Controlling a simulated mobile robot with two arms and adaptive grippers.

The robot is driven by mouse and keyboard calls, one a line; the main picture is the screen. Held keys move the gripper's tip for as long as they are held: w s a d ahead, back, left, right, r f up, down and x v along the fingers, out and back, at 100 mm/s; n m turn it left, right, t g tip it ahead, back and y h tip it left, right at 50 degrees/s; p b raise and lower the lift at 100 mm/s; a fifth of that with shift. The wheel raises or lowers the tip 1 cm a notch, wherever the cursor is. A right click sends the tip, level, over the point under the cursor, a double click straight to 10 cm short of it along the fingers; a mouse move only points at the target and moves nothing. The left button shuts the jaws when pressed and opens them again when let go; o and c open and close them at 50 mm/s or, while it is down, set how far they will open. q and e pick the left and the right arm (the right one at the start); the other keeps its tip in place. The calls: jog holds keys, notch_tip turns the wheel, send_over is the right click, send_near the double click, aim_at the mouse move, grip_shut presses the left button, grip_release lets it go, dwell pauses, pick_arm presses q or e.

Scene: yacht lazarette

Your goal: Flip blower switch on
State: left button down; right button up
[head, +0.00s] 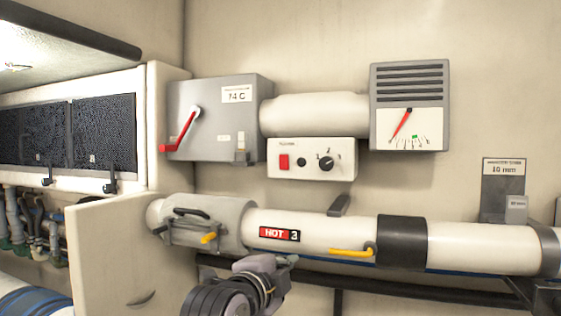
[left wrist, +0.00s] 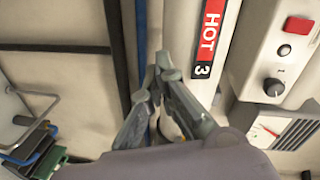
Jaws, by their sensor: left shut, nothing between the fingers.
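A white control box (head: 312,160) on the wall holds a red rocker switch (head: 284,162), a small black button (head: 301,162) and a black knob (head: 326,163). The red switch also shows in the left wrist view (left wrist: 298,26), at the upper right. I cannot tell which way it is tipped. My left gripper (head: 284,262) is below the white pipe's HOT 3 label in the head view, well under the control box and apart from it. Its fingers (left wrist: 160,68) are shut and empty in the left wrist view. My right gripper is not in view.
The white pipe (head: 330,230) with a yellow lever (head: 352,251) runs across below the control box. A grey box with a red lever (head: 180,132) is up left, and a gauge (head: 408,128) is up right.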

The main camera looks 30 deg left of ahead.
pick_arm(q)
jog(key=s+a+r+m+t, duration=0.1)
jog(key=s+r, duration=0.2)
jog(key=r, duration=0.5)
jog(key=s+a+r+m+t+y, duration=0.1)
jog(key=s+a+r+t, duration=0.1)
jog(key=r, duration=0.6)
jog(key=shift+s+r+m+t, duration=0.15)
jog(key=shift+s+m+t, duration=0.15)
jog(key=shift+s, duration=0.3)
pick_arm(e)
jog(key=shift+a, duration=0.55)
pick_arm(q)
jog(key=shift+w, duration=0.1)
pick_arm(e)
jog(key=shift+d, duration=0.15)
pick_arm(q)
jog(key=shift+w, duration=0.1)
jog(key=p, duration=0.6)
send_near(282, 156)
jog(key=x, duration=0.6)
jog(key=shift+w+d+r, duration=0.1)
jog(key=shift+w, duration=0.5)
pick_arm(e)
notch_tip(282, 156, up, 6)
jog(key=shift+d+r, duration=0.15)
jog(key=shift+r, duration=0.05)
pick_arm(q)
jog(key=shift+a, duration=0.2)
